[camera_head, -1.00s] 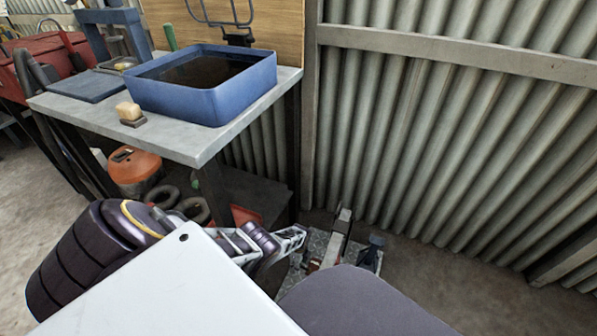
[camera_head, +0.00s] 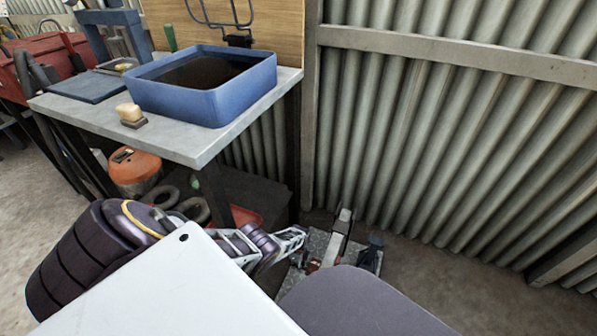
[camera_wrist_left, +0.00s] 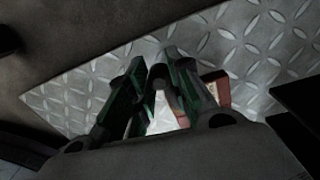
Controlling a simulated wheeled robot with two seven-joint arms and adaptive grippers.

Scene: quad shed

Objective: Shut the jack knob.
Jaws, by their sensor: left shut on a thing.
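The jack stands low on the floor by the wall, with a pale upright bar (camera_head: 342,224) and a dark part to its right (camera_head: 372,252). A reddish-brown piece of it shows in the left wrist view (camera_wrist_left: 217,88). My left gripper (camera_head: 304,236) reaches down to the jack from the left. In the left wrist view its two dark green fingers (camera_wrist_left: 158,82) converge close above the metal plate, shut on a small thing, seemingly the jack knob. The knob is mostly hidden between the fingers, so its turn cannot be read. My right gripper is not in view.
The jack is on a checkered metal plate (camera_wrist_left: 248,50). A workbench (camera_head: 170,140) with a blue basin (camera_head: 190,98) stands above and left. An orange canister (camera_head: 133,170) is underneath. The corrugated wall (camera_head: 430,130) closes off the back.

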